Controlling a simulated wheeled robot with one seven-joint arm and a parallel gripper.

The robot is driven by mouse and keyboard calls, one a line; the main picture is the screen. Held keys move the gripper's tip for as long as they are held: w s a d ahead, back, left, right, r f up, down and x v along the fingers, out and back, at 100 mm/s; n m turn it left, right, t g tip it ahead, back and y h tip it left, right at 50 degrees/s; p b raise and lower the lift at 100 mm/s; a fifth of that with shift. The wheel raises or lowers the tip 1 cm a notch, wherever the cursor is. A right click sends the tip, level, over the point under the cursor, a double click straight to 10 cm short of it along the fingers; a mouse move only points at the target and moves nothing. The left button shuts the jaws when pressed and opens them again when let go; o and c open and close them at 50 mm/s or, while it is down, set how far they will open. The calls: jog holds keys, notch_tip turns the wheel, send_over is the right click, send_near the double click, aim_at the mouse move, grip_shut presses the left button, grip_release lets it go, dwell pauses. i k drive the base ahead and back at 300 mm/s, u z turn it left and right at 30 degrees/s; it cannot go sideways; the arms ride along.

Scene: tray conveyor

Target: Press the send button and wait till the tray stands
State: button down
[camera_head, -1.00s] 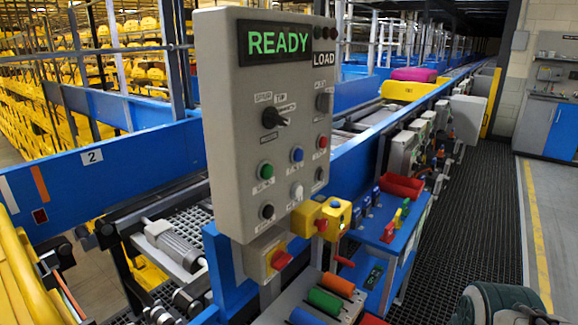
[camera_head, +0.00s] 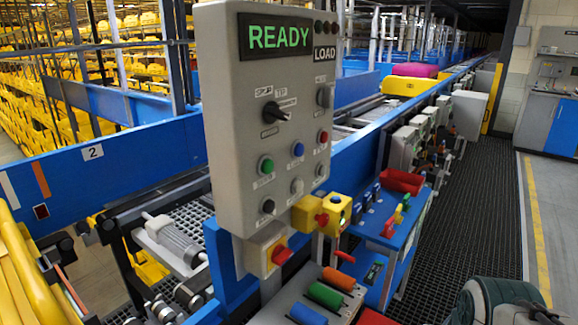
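A grey control panel (camera_head: 225,110) stands close in front, with a lit green READY display (camera_head: 280,37) and a LOAD label beside it. It carries a black rotary switch (camera_head: 275,113), a green button (camera_head: 265,166), a blue button (camera_head: 298,150), a red button (camera_head: 323,137), a white button (camera_head: 297,186) and a black button (camera_head: 268,207). The small labels are too blurred to tell which one is send. A yellow tray (camera_head: 405,88) with a magenta load lies farther back on the conveyor. My gripper is not in view; a dark green part of my arm shows at the bottom right.
The dark grated walkway (camera_head: 480,205) at right is largely clear.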

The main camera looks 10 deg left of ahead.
aim_at(267, 165)
jog(key=k, duration=1.35)
jog(key=z, duration=0.55)
jog(key=i, duration=1)
jog(key=u, duration=0.55)
